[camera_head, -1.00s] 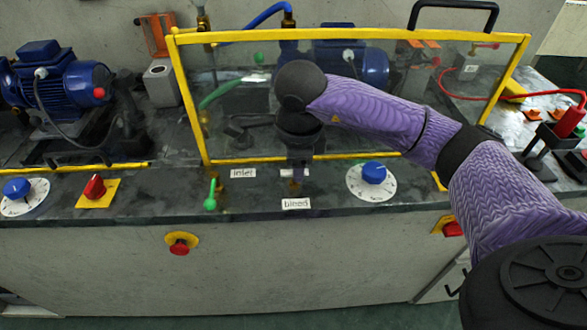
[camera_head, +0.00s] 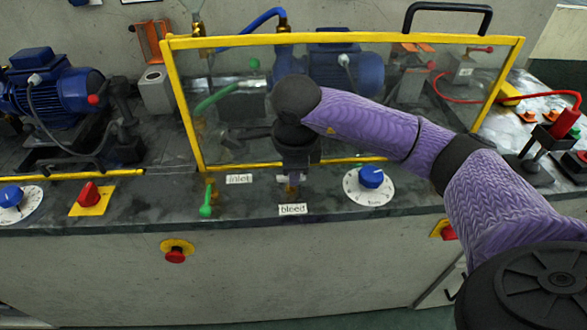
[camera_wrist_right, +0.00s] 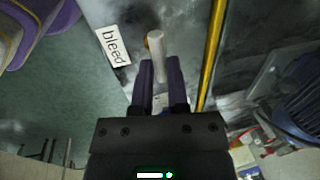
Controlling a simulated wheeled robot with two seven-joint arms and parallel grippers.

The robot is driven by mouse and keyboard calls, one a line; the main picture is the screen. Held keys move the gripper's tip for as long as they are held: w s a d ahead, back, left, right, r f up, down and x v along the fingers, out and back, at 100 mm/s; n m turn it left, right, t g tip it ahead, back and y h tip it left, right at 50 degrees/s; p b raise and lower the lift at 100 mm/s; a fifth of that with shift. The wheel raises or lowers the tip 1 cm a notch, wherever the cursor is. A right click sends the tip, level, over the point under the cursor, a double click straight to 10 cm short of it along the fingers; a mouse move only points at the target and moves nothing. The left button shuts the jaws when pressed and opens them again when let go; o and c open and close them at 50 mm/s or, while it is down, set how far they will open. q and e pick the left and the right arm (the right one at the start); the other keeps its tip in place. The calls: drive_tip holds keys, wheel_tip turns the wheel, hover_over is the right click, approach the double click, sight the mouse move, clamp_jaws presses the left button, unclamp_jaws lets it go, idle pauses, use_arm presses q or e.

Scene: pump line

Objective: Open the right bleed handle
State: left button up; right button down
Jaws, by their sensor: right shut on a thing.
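The bleed handle (camera_wrist_right: 157,55) shows as a pale rod between my right fingertips in the right wrist view. In the head view my right gripper mostly hides it, above the "bleed" label (camera_head: 293,209). My right gripper (camera_head: 292,183) points down at the bench's front strip. It also shows in the right wrist view (camera_wrist_right: 161,65), its two dark purple fingers shut on the handle. The exact angle of the handle is hard to tell. My left gripper is in neither view.
A clear guard with a yellow frame (camera_head: 185,110) stands just behind my gripper. The green inlet handle (camera_head: 206,203) is to the left, and a blue knob on a white dial (camera_head: 371,177) to the right. A red emergency button (camera_head: 176,255) sits on the front face below.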

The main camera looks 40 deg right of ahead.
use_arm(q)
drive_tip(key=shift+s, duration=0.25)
use_arm(e)
drive_tip(key=shift+n, duration=0.6)
drive_tip(key=shift+d+n+y, duration=0.1)
drive_tip(key=shift+n+y, duration=0.3)
drive_tip(key=shift+n, duration=0.8)
drive_tip(key=n, duration=0.3)
drive_tip(key=shift+w+n+y+b, duration=0.1)
drive_tip(key=shift+n+y+b, duration=0.2)
drive_tip(key=shift+b, duration=0.05)
drive_tip(key=shift+d+n, duration=0.1)
drive_tip(key=shift+n, duration=0.8)
drive_tip(key=n, duration=0.3)
drive_tip(key=n+y+b, duration=0.1)
drive_tip(key=n, duration=0.2)
drive_tip(key=shift+w+n, duration=0.2)
drive_tip(key=shift+n, duration=0.1)
drive_tip(key=shift+n+g+y, duration=0.3)
drive_tip(key=shift+n, duration=0.5)
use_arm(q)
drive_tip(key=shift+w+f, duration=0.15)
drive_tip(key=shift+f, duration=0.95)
use_arm(e)
drive_tip(key=shift+n, duration=0.4)
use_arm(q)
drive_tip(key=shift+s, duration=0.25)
